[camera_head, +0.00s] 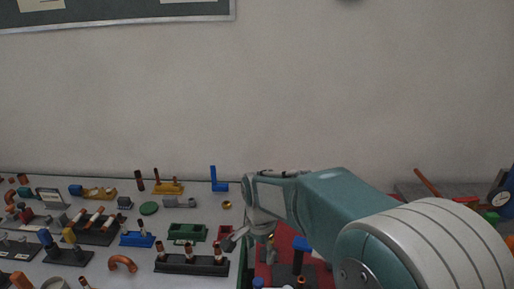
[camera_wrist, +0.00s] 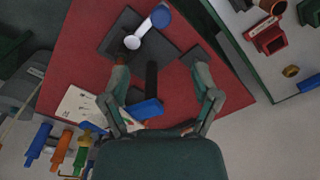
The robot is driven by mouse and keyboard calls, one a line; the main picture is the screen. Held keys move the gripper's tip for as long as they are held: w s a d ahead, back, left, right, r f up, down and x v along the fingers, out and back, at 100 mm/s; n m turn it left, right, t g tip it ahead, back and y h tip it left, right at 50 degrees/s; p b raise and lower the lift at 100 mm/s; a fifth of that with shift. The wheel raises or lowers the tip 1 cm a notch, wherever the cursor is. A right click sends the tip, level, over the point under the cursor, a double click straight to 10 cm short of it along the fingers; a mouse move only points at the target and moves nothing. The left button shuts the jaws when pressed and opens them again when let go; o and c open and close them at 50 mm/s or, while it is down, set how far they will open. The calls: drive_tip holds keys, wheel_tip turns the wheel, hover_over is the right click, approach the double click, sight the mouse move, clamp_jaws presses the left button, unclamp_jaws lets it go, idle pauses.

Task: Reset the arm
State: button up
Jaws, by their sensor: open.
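My arm (camera_head: 330,200) reaches in from the right in the head view, with my gripper (camera_head: 250,246) pointing down over the edge between the grey table and a red mat. In the wrist view my gripper (camera_wrist: 161,80) has its two fingers spread wide above the red mat (camera_wrist: 70,65). A black bar with a blue block (camera_wrist: 146,109) shows between the fingers, lower than them as far as I can tell. Nothing is held. My arm hides part of the table in the head view.
The grey table (camera_head: 110,268) holds several small parts, including a black rack (camera_head: 190,264), a green block (camera_head: 187,232) and a blue L-shaped piece (camera_head: 217,180). In the wrist view, a blue and white part (camera_wrist: 142,31) lies on a dark plate.

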drive_tip(key=s+d+r+n+t, duration=0.2)
drive_tip(key=s+d+r+n, duration=0.2)
drive_tip(key=s+d, duration=0.3)
drive_tip(key=s+d+r+n+t, duration=0.3)
drive_tip(key=s+d+r+n, duration=0.2)
drive_tip(key=s, duration=0.8)
drive_tip(key=d+r, duration=0.1)
drive_tip(key=d, duration=0.1)
drive_tip(key=shift+d, duration=0.4)
